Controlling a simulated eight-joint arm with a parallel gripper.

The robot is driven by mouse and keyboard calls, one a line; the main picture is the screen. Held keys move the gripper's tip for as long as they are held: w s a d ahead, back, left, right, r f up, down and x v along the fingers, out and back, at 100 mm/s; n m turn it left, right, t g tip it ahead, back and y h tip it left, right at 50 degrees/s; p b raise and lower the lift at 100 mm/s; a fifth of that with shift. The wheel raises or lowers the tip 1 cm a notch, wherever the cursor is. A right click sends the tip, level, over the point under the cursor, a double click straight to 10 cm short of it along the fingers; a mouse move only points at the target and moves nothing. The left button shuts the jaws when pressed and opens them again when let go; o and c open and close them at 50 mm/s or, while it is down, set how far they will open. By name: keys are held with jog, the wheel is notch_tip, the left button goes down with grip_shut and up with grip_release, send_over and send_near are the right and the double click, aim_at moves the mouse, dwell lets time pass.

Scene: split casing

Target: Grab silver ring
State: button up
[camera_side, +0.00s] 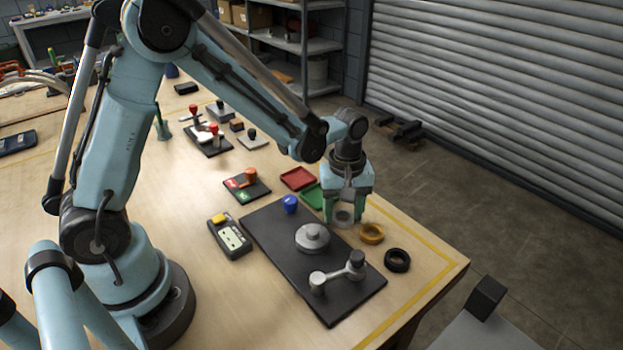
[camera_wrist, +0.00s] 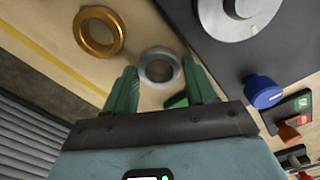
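The silver ring (camera_wrist: 158,68) lies on the wooden table, between and just beyond my fingertips in the wrist view. In the side view the silver ring (camera_side: 343,217) shows between my green fingers, next to the edge of the dark plate. My gripper (camera_side: 344,212) is above it, pointing down; in the wrist view my gripper (camera_wrist: 160,80) has its two green fingers spread apart with nothing held. I cannot tell exactly how high the fingertips are above the table.
A gold ring (camera_side: 371,233) and a black ring (camera_side: 397,260) lie close by on the table. The dark plate (camera_side: 275,243) carries a round silver casing part (camera_side: 312,237), a blue knob (camera_side: 290,203) and a lever.

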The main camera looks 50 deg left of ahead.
jog(key=c, duration=0.7)
jog(key=shift+r, duration=0.2)
